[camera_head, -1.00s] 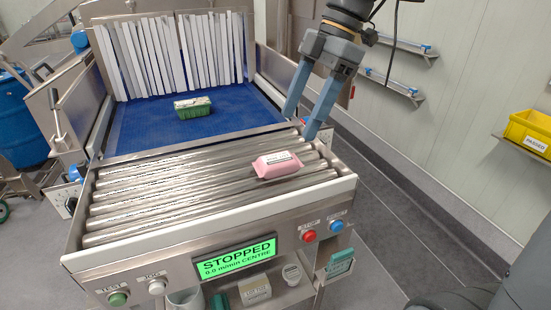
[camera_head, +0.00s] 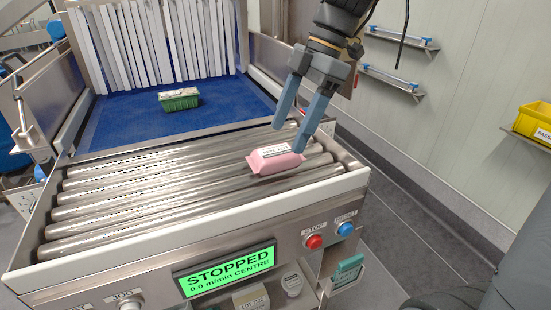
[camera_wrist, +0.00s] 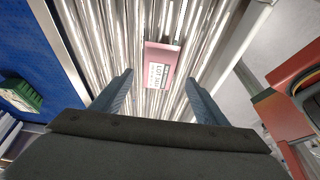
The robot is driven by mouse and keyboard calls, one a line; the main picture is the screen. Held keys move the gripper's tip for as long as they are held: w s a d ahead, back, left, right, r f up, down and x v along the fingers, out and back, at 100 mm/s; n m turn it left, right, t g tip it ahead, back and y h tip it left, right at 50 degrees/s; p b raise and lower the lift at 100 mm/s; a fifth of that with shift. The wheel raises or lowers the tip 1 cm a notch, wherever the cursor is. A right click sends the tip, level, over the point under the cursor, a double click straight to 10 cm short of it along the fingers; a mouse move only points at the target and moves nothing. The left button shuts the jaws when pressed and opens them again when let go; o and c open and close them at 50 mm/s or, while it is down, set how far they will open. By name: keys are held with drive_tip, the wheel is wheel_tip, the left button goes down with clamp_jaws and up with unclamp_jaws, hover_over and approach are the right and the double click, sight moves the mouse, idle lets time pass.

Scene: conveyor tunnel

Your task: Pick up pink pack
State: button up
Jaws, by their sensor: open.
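The pink pack (camera_head: 274,158) lies on the steel rollers near their right end, with a white label on top. In the wrist view the pink pack (camera_wrist: 160,66) lies ahead of the fingertips, about midway between their lines, and its label reads LOT. My gripper (camera_head: 291,134) is open and empty, its two blue-grey fingers pointing down just above and behind the pack. In the wrist view my gripper (camera_wrist: 157,80) shows both fingers spread apart. I cannot tell from the head view whether a fingertip touches the pack.
A green tray (camera_head: 179,100) stands on the blue belt (camera_head: 130,118) before the white strip curtain (camera_head: 160,45). The display (camera_head: 226,270) reads STOPPED. A raised side rail (camera_head: 345,155) bounds the rollers at right. A yellow bin (camera_head: 534,122) sits on the right wall.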

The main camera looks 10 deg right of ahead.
sight(278, 150)
drive_tip(key=p+x, duration=0.1)
drive_tip(key=x, duration=0.4)
drive_tip(key=shift+a+f+p, duration=0.3)
drive_tip(key=shift+p, duration=0.05)
drive_tip(key=c, duration=1.3)
wheel_tip(278, 150, up, 10)
drive_tip(key=shift+r+b, duration=0.1)
drive_tip(key=shift+b, duration=0.8)
